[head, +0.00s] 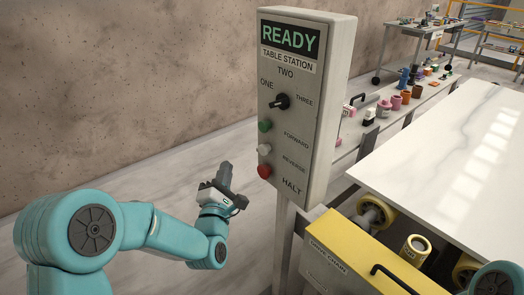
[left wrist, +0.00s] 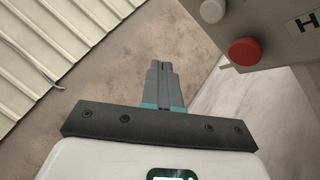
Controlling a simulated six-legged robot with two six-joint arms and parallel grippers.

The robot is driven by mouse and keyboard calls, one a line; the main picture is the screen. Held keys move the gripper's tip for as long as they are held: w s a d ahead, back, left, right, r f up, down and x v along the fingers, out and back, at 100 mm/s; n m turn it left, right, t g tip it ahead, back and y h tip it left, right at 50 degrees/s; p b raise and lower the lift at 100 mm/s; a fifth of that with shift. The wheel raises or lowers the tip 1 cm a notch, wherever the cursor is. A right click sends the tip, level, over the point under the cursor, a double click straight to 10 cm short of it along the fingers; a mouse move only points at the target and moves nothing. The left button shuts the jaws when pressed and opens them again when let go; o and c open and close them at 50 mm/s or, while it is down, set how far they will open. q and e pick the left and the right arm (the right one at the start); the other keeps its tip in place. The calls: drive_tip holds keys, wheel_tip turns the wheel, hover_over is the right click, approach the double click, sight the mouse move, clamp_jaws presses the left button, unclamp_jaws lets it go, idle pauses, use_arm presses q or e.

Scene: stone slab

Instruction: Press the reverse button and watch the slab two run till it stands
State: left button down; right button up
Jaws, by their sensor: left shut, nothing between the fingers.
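The control box (head: 300,100) stands on a post, its display reading READY over "TABLE STATION". Below are a green button (head: 264,126) by FORWARD, a white reverse button (head: 264,149) and a red halt button (head: 264,171). My left gripper (head: 225,172) is shut and empty, left of the red button and apart from the box. In the left wrist view the white button (left wrist: 212,11) and red button (left wrist: 244,51) lie up and right of the fingertips. The white slab (head: 450,150) lies at right. My right gripper is not visible.
A yellow drive-chain housing (head: 345,262) and rollers (head: 376,213) sit below the slab. A bench with coloured items (head: 396,103) stands behind. The box post (head: 283,240) rises right of my left arm. Floor and wall left of the box are clear.

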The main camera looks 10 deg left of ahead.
sight(265, 149)
use_arm(q)
drive_tip(key=w+d, duration=0.5)
drive_tip(key=w, duration=0.1)
drive_tip(key=shift+w+p, duration=0.15)
drive_tip(key=shift+p, duration=0.25)
idle(1.8)
drive_tip(key=shift+w+d+b, duration=0.3)
drive_tip(key=shift+w+b, duration=0.05)
drive_tip(key=shift+b, duration=0.35)
